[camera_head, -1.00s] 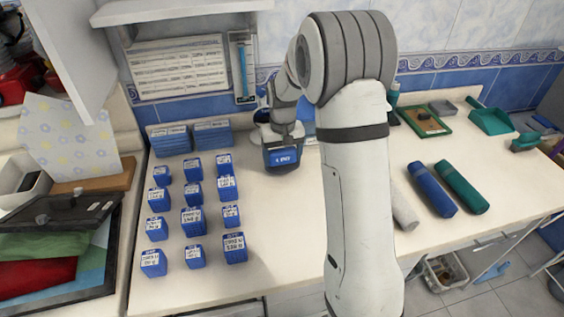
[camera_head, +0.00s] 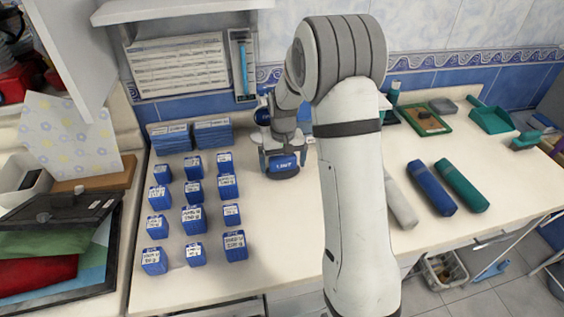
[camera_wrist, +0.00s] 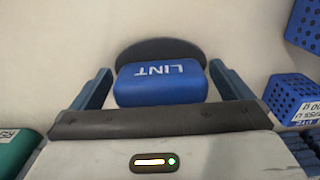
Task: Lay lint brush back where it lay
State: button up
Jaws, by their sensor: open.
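The lint brush (camera_head: 284,166) has a blue part lettered "LINT" over a dark oval base. It is at the back middle of the white counter, next to the rows of blue boxes, and seems to rest on the surface. My gripper (camera_head: 282,154) is over it. In the wrist view, the lint brush (camera_wrist: 160,83) sits between the two fingers of my gripper (camera_wrist: 160,76). The fingers stand apart, with a narrow gap to the blue part on each side. The near part of the brush is hidden behind the gripper body.
Rows of small blue boxes (camera_head: 192,219) stand to the left, with blue stacks (camera_head: 170,138) behind. To the right are blue (camera_head: 432,188) and teal (camera_head: 462,186) rolls, a pale roll (camera_head: 400,205), a green tray (camera_head: 427,118) and a teal dustpan (camera_head: 490,118). Bare counter lies in front of the brush.

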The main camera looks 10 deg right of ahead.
aim_at(283, 157)
notch_tip(283, 157, up, 11)
jog(key=shift+r+b, duration=0.1)
jog(key=shift+b, duration=0.3)
jog(key=s+r+t, duration=0.1)
jog(key=s+r, duration=0.3)
jog(key=s, duration=0.3)
jog(key=s+r+t, duration=0.1)
jog(key=s+r, duration=0.2)
jog(key=s, duration=0.5)
jog(key=s+f+t, duration=0.1)
jog(key=s, duration=1.2)
jog(key=shift+f, duration=0.35)
jog(key=shift+a, duration=0.15)
